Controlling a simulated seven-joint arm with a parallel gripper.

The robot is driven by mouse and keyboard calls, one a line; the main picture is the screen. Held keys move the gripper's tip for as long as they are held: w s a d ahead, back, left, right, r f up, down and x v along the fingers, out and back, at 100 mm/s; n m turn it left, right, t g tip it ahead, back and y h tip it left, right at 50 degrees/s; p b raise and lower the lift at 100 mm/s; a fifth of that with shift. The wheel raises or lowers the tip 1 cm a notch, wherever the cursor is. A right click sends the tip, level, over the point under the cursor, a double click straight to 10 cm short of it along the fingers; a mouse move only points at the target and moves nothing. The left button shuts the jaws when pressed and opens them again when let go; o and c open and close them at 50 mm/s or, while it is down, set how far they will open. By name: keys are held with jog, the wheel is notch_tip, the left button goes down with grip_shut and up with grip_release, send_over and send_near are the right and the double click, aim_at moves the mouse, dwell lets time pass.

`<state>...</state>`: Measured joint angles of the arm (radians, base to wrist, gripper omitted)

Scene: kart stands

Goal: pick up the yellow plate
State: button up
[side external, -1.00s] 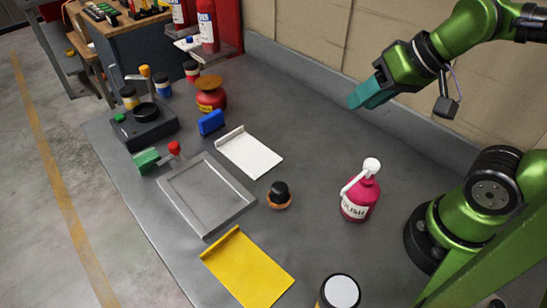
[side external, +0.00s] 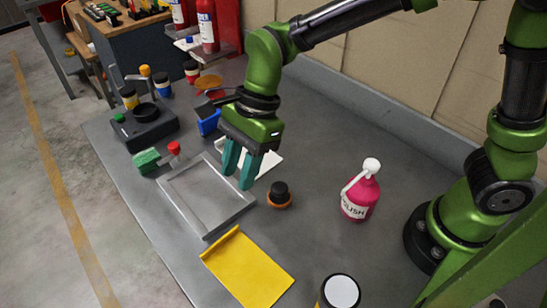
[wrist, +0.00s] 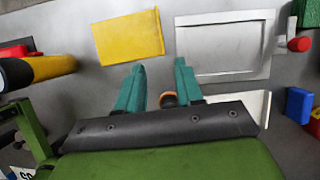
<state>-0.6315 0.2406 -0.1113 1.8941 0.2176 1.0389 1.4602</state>
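The yellow plate (side external: 247,268) lies flat on the grey table at its front edge, with a raised lip along one side. It also shows in the wrist view (wrist: 128,37), beyond my fingertips and a little left. My gripper (side external: 239,181) hangs above the table near the grey tray, fingers pointing down. Its two teal fingers stand apart with nothing between them; the gripper also shows in the wrist view (wrist: 160,68). The gripper is apart from the yellow plate, behind it in the side view. Nothing covers the plate.
A grey tray (side external: 238,206) lies beside the plate. A black-topped knob (side external: 279,194), a pink bottle (side external: 360,197) and a white-topped can (side external: 340,291) stand to the right. A white plate (side external: 270,161) is partly hidden behind my gripper. The table between plate and bottle is clear.

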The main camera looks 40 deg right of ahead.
send_near(220, 240)
jog(key=x, duration=0.3)
jog(key=shift+d+f, duration=0.1)
jog(key=shift+d, duration=0.1)
jog(key=shift+a+x, duration=0.2)
jog(key=shift+x, duration=2.5)
grip_shut()
